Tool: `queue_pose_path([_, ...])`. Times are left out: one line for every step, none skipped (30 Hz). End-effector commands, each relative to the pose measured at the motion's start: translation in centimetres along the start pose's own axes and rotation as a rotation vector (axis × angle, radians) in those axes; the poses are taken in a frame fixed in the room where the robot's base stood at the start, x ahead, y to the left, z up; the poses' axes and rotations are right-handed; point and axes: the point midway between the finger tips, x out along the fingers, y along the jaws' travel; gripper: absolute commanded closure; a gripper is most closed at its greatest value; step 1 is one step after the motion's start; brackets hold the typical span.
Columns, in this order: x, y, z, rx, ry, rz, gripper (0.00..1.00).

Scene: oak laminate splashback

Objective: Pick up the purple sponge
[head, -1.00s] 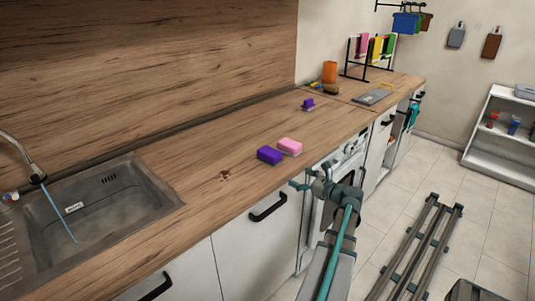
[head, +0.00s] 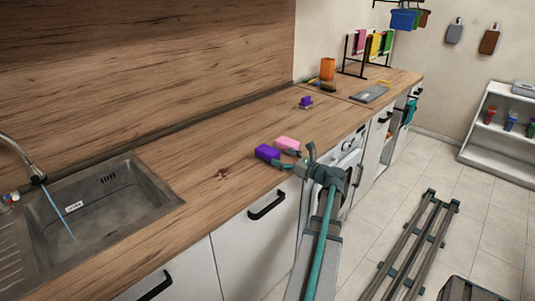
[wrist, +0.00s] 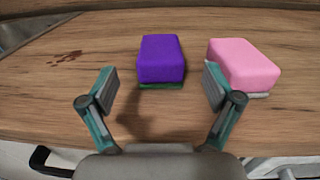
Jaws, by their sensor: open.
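The purple sponge (head: 267,153) lies flat on the wooden counter near its front edge. In the wrist view the purple sponge (wrist: 161,58) has a green underside and sits ahead of the fingertips, roughly between their lines. My gripper (head: 298,157) is at the counter's front edge, just right of the sponge in the head view. In the wrist view my gripper (wrist: 158,88) is open and empty, with a finger on each side. The pink sponge (wrist: 244,64) lies close on the right, just beyond the right fingertip; it also shows in the head view (head: 287,144).
A sink (head: 95,205) is set into the counter at the left. A small purple item (head: 306,102) and an orange container (head: 327,69) stand farther along. A brown stain (wrist: 66,57) marks the counter left of the sponge. Bare wood lies behind the sponges.

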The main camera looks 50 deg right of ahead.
Motion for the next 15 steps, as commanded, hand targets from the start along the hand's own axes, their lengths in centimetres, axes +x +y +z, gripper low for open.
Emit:
queue_pose_path([0.8, -0.1, 0.2, 0.001, 0.0, 0.002, 0.1])
queue_pose_path([1.3, -0.1, 0.2, 0.001, 0.0, 0.001, 0.1])
queue_pose_path([1.9, 0.0, 0.2, 0.001, 0.0, 0.002, 0.1])
queue_pose_path([2.3, 0.0, 0.2, 0.001, 0.0, 0.002, 0.1])
queue_pose_path([2.7, -0.1, 0.2, 0.001, 0.0, 0.002, 0.1])
queue_pose_path([3.1, -0.1, 0.2, 0.001, 0.0, 0.001, 0.1])
queue_pose_path([3.3, -0.1, 0.1, 0.001, 0.0, 0.0, 0.1])
queue_pose_path([3.5, 0.0, 0.1, 0.001, 0.0, 0.0, 0.1])
queue_pose_path([3.6, 0.0, 0.1, 0.0, 0.0, 0.0, 0.1])
queue_pose_path([3.7, 0.0, 0.1, 0.0, 0.0, 0.0, 0.1])
queue_pose_path([3.7, 0.0, 0.1, 0.0, 0.0, -0.001, 0.1])
queue_pose_path([3.7, 0.0, 0.1, 0.0, 0.0, -0.001, 0.1])
queue_pose_path([3.7, 0.0, 0.1, 0.0, 0.0, -0.001, 0.1])
queue_pose_path([3.6, 0.0, 0.1, 0.0, 0.0, -0.001, 0.1])
queue_pose_path([3.6, 0.0, 0.1, 0.0, 0.0, -0.001, 0.1])
